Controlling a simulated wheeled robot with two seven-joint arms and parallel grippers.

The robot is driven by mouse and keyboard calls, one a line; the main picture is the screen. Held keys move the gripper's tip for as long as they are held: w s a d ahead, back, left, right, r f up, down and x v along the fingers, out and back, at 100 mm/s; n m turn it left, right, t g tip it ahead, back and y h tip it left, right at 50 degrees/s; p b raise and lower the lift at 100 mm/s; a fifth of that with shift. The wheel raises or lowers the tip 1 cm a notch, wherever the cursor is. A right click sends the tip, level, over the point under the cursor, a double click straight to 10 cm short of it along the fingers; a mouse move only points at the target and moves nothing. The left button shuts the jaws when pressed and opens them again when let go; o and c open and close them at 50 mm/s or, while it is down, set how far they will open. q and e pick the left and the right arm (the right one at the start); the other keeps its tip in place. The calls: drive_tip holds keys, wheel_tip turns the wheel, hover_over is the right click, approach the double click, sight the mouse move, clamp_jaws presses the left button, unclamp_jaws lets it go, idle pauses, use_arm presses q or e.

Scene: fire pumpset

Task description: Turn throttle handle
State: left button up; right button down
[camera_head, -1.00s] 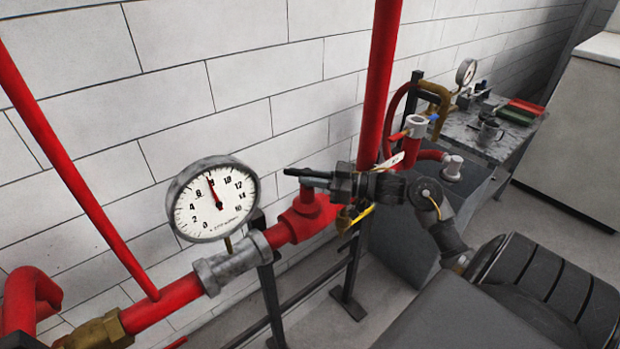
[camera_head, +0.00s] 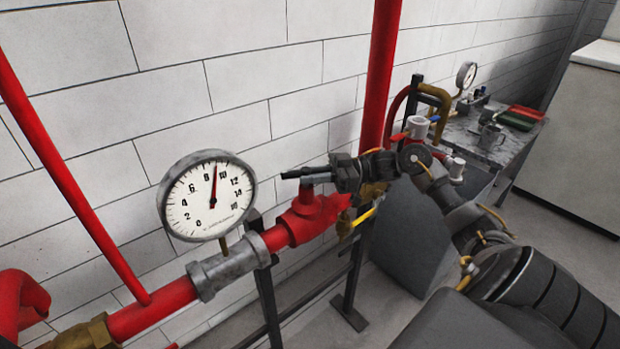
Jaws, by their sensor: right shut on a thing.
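The throttle handle (camera_head: 318,180) is a small greyish bar on top of a red valve (camera_head: 308,215) in the red pipe line. My right gripper (camera_head: 300,173) reaches in from the right with its dark fingers shut on the handle, hiding much of it. A round white pressure gauge (camera_head: 207,196) stands left of the valve, with its red needle pointing almost straight up. My left gripper does not show.
A red vertical pipe (camera_head: 379,80) rises behind my right wrist. A yellow lever (camera_head: 364,216) is close below the gripper. A slanted red pipe (camera_head: 65,165) crosses the left side. A cluttered grey table (camera_head: 465,150) stands at the back right.

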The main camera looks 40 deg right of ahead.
drive_tip(key=c, duration=1.4)
unclamp_jaws()
drive_tip(key=shift+s+d+f, duration=0.1)
drive_tip(key=shift+d, duration=0.15)
drive_tip(key=b+v, duration=0.4)
drive_tip(key=v, duration=0.6)
drive_tip(key=shift+b, duration=0.35)
